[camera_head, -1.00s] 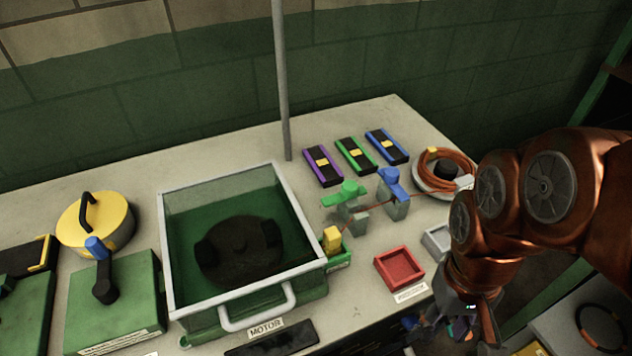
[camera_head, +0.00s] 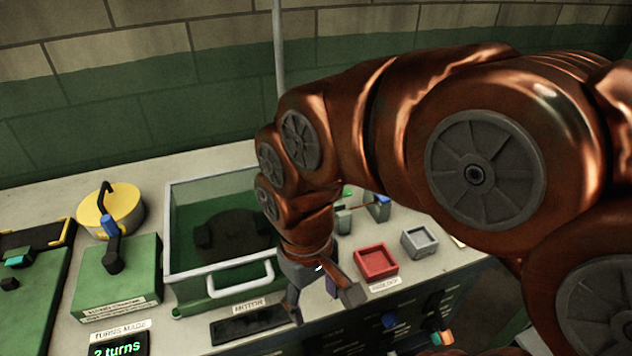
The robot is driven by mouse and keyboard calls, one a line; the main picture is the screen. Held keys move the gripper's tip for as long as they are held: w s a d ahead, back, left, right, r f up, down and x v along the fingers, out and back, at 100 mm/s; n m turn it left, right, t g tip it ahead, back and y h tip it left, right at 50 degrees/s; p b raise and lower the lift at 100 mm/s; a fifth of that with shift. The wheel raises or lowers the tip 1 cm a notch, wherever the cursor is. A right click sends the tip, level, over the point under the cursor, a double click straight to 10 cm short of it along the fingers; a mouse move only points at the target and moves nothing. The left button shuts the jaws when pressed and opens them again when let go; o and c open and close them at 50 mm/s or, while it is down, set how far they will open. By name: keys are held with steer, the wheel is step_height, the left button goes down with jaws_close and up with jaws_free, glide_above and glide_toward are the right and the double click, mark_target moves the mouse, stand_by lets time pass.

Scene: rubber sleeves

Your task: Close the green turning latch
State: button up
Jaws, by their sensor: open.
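A small bit of green (camera_head: 347,191), probably the green turning latch, shows past my arm, above a grey post (camera_head: 343,221). Most of it is hidden, so I cannot tell how it is turned. A blue-topped grey post (camera_head: 379,209) stands to its right. My gripper (camera_head: 323,300) points down with its fingers spread, empty, at the table's front edge. It is in front of the clear-walled motor box (camera_head: 225,285) and left of the red tray, apart from the latch in the picture.
A red tray (camera_head: 376,262) and a grey tray (camera_head: 419,242) lie right of my gripper. At left are a green box (camera_head: 135,270) with a blue-tipped crank (camera_head: 110,228), a yellow lidded pot (camera_head: 127,197) and a "2 turns" display (camera_head: 116,349). Knobs line the table's front.

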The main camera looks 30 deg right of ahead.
steer(key=shift+n+t, duration=0.5)
steer(key=shift+t, duration=0.2)
steer(key=w+d+r, duration=0.2)
steer(key=w, duration=0.3)
steer(key=w+d+r, duration=0.2)
steer(key=w, duration=0.3)
steer(key=w+d+r, duration=0.2)
steer(key=w, duration=0.4)
steer(key=shift+d, duration=0.2)
steer(key=w+d+m, duration=0.1)
steer(key=w+d, duration=0.1)
steer(key=d, duration=0.3)
steer(key=w+d+f+m, duration=0.1)
steer(key=w+d, duration=0.2)
steer(key=d, duration=0.2)
steer(key=w+d+f+m, duration=0.1)
steer(key=w+d, duration=0.2)
steer(key=d, duration=0.2)
steer(key=shift+w+d+f, duration=0.1)
steer(key=shift+d, duration=0.15)
steer(key=shift+d+f+p, duration=0.15)
steer(key=shift+f+p, duration=0.15)
steer(key=shift+f, duration=0.1)
steer(key=shift+f+p, duration=0.75)
steer(key=shift+f, duration=2.7)
steer(key=c, duration=1.1)
steer(key=shift+c, duration=0.2)
